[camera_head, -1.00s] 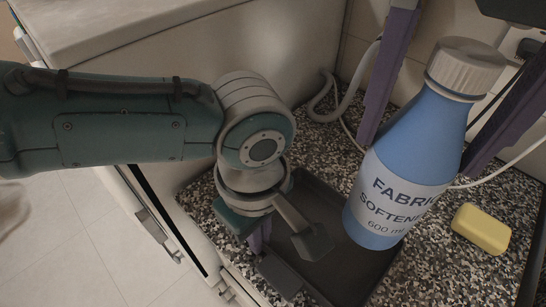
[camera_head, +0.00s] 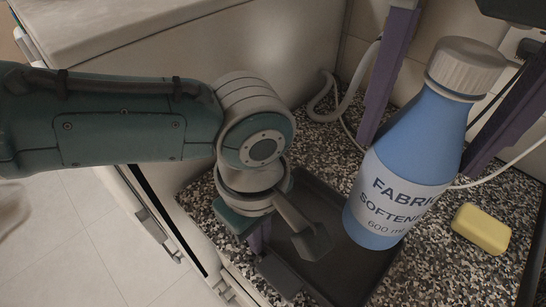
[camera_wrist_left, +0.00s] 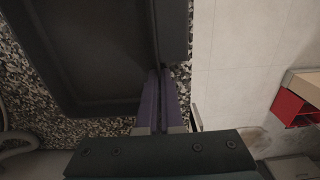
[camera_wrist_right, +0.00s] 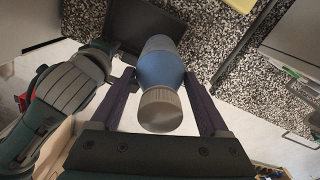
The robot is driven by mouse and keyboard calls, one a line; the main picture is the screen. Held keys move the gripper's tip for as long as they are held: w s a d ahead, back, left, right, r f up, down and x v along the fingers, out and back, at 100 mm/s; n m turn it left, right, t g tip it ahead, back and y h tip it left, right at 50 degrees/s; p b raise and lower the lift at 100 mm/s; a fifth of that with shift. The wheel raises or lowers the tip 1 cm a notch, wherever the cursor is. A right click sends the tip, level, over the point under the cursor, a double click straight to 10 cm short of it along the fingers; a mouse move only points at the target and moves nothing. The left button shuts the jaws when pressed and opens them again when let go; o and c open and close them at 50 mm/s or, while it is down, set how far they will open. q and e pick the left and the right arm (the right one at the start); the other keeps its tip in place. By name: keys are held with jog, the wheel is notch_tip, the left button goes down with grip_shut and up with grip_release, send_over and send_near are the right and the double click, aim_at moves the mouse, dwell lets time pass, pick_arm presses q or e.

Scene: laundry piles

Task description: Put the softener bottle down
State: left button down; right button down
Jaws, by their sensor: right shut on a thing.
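The blue softener bottle (camera_head: 410,150), with a grey cap and a "FABRIC SOFTENER" label, looks tilted in the head view. Its base overlaps the right part of the dark tray (camera_head: 325,205); I cannot tell if it touches. My right gripper (camera_head: 419,155) is shut on the bottle, one purple finger on each side. The right wrist view shows the bottle (camera_wrist_right: 160,70) between the fingers, cap toward me. My left gripper (camera_head: 262,238) is at the tray's near left edge. In the left wrist view its fingers (camera_wrist_left: 160,85) are close together beside the tray rim; whether they pinch it is unclear.
A yellow soap bar (camera_head: 481,229) lies on the speckled counter (camera_head: 400,285) right of the bottle. A grey hose (camera_head: 322,105) and white cable run behind. A pale appliance (camera_head: 180,50) stands at the back left. Bare counter shows between tray and soap.

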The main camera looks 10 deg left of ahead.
aim_at(392, 188)
jog(key=m, duration=0.1)
jog(key=f+m, duration=0.1)
jog(key=m, duration=0.2)
jog(key=shift+f+m, duration=0.4)
jog(key=shift+m, duration=0.4)
notch_tip(392, 188, down, 5)
jog(key=shift+f, duration=2.6)
grip_release()
notch_tip(392, 188, up, 12)
jog(key=shift+r, duration=0.15)
